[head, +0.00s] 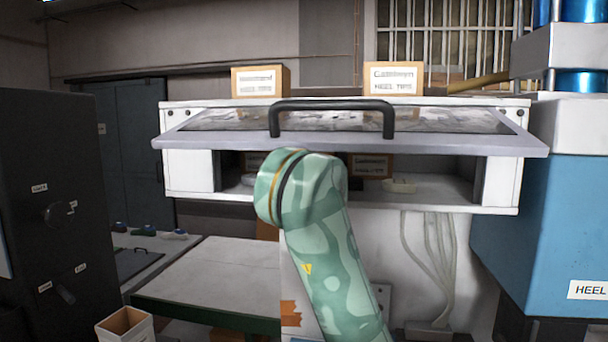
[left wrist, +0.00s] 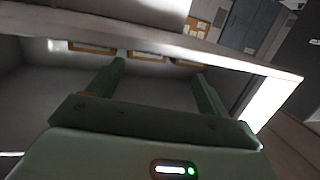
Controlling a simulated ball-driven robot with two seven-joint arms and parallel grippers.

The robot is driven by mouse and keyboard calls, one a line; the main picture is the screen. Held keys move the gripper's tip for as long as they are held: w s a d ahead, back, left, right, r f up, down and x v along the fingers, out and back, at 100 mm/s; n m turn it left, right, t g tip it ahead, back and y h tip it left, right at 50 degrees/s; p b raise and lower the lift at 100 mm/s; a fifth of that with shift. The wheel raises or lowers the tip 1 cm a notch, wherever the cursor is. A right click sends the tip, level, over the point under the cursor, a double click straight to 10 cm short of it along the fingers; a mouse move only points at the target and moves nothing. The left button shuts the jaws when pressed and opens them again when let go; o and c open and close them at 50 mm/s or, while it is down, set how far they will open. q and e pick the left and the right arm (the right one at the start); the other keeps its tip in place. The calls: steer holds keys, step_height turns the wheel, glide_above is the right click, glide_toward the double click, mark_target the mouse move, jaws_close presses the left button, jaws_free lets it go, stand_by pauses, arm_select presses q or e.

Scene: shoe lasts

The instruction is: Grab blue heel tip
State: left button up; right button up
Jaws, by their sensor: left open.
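I cannot make out a blue heel tip in either view. A white cabinet (head: 188,170) with a raised glass lid and a black handle (head: 332,104) stands ahead.
Two heel tips boxes, one left (head: 262,82) and one right (head: 393,79), sit on top of the cabinet. A blue machine (head: 545,220) stands right, a dark cabinet (head: 45,200) left. A pale-topped table (head: 215,275) stands below left. The lid overhangs the opening.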

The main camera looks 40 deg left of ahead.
arm_select(q)
steer(key=p+x, duration=0.2)
steer(key=x, duration=0.5)
steer(key=shift+a, duration=0.1)
steer(key=shift+w+a+f, duration=0.25)
steer(key=shift+a, duration=0.05)
steer(key=shift+d, duration=0.15)
steer(key=c, duration=0.8)
steer(key=shift+c, duration=1.3)
arm_select(e)
steer(key=r, duration=0.3)
steer(key=shift+w+a, duration=0.25)
steer(key=shift+w, duration=0.05)
